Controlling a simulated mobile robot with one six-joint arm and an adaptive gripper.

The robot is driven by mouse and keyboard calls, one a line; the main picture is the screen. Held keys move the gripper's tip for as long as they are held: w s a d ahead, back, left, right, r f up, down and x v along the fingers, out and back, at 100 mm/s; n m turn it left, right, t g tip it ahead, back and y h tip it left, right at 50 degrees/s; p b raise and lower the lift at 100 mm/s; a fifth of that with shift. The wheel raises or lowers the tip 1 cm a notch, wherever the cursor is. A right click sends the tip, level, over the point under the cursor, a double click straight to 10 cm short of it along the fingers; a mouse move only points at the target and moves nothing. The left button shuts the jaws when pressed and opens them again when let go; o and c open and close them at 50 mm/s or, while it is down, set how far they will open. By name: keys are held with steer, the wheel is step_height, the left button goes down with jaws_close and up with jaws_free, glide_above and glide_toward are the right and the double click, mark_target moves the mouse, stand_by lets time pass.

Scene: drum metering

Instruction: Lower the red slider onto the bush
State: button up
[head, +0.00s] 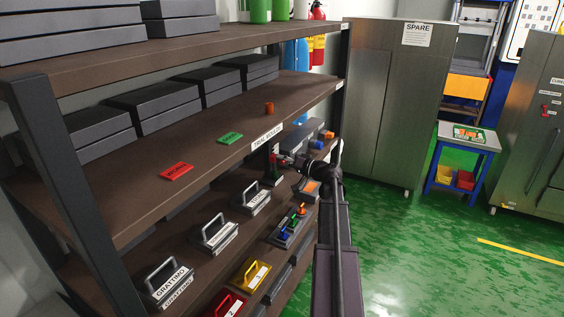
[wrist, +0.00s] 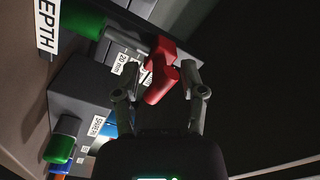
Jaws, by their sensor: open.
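The red slider (wrist: 160,72) is in the wrist view, between the two fingers of my gripper (wrist: 158,86), which are spread apart on either side of it. The right fingertip is close to the slider; I cannot tell whether either finger touches it. The slider sits beside a grey gauge scale (wrist: 128,66) marked 20 mm. A green cylinder (wrist: 82,18), which may be the bush, lies near the gauge's other end, apart from the slider. In the head view my gripper (head: 291,160) is at the gauge on the lower shelf, small and partly hidden.
A grey block with another green cylinder (wrist: 62,140) and blue parts is close by the left finger. In the head view, a tray of coloured pegs (head: 290,227) and handled blocks (head: 216,232) share the lower shelf. The upper shelf edge (head: 225,150) runs close to my arm.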

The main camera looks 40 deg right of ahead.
steer(key=shift+w, duration=0.15)
steer(key=c, duration=0.7)
steer(key=shift+o, duration=0.2)
steer(key=shift+f, duration=0.1)
steer(key=shift+f, duration=0.1)
steer(key=o, duration=0.7)
steer(key=shift+c, duration=0.2)
